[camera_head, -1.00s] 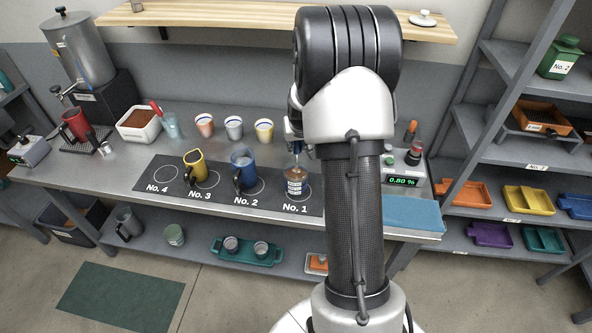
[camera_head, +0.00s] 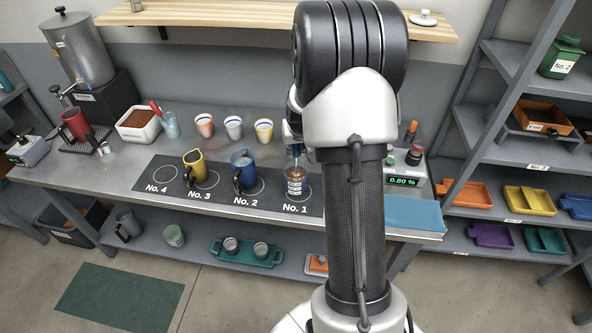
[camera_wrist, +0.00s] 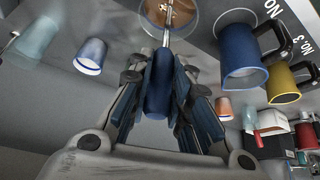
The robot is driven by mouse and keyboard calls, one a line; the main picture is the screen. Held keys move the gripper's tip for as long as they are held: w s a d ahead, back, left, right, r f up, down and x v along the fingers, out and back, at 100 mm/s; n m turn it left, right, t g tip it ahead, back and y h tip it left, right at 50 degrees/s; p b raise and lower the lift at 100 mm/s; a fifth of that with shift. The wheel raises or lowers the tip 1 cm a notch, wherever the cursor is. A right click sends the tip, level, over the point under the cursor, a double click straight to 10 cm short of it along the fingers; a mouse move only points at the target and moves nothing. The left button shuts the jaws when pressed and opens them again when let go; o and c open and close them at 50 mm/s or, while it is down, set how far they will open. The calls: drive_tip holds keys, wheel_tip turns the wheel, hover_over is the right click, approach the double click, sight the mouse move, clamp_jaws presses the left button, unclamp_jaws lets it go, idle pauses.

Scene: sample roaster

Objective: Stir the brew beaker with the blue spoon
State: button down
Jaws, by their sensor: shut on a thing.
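The brew beaker (camera_head: 296,186), a clear glass with brown liquid and a label, stands at the No. 1 place on the dark mat. Its mouth also shows at the top of the wrist view (camera_wrist: 180,14). My gripper (camera_wrist: 160,68) is shut on the blue handle of the spoon (camera_wrist: 158,88). The spoon's thin metal shaft runs from the handle into the beaker; its tip is hidden in the brew. In the head view my arm hides most of the gripper, which is above the beaker.
A blue mug (camera_head: 242,168) stands at No. 2, close left of the beaker, and a yellow mug (camera_head: 194,166) at No. 3. Several small cups stand behind the mat. A scale (camera_head: 402,180) reading 0.80 % and a blue cloth (camera_head: 414,212) are to the right.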

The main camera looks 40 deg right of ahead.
drive_tip(key=shift+r+p, duration=2.55)
drive_tip(key=shift+r, duration=1.45)
wheel_tip(320, 180, up, 4)
drive_tip(key=p, duration=0.2)
drive_tip(key=shift+p, duration=0.3)
